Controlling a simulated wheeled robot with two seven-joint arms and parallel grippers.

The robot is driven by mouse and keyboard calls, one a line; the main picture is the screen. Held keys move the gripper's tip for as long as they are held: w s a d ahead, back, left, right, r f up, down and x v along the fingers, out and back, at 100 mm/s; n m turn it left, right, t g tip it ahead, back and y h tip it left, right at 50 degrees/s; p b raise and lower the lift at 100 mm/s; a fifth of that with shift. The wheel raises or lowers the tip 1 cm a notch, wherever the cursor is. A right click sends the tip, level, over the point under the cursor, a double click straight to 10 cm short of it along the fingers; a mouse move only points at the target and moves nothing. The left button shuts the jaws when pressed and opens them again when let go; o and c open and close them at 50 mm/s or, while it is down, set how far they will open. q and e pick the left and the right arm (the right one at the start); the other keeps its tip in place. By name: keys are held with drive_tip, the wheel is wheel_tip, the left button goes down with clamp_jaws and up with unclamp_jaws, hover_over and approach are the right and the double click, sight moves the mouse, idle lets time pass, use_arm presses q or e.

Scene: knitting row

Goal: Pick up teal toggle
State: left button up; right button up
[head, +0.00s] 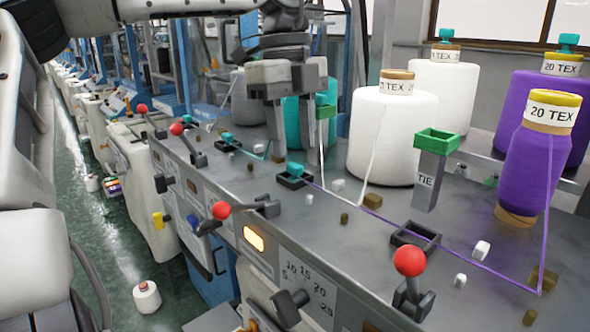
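A teal toggle (295,170) sits in a small black square frame on the grey machine top, near the picture's middle. A second teal toggle (228,138) sits further back and to the left. My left gripper (294,155) points down from above, its two fingers apart with a gap between them. Its fingertips are just above and behind the nearer toggle in the picture; I cannot tell the exact height or depth. Nothing shows between the fingers at the tips. My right gripper is not in view.
White cones (378,140) and a purple cone (530,165) stand on the machine top (390,275). A grey post with a green top (436,140) stands between them. A purple thread runs towards the nearer toggle. Red-knobbed levers (409,262) line the front edge.

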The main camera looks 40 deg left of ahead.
sight(295, 164)
use_arm(q)
wheel_tip(295, 164, down, 3)
drive_tip(key=shift+d+f, duration=0.1)
drive_tip(key=shift+f, duration=0.05)
drive_tip(key=shift+c, duration=0.3)
clamp_jaws()
wheel_tip(295, 164, up, 10)
idle(0.4)
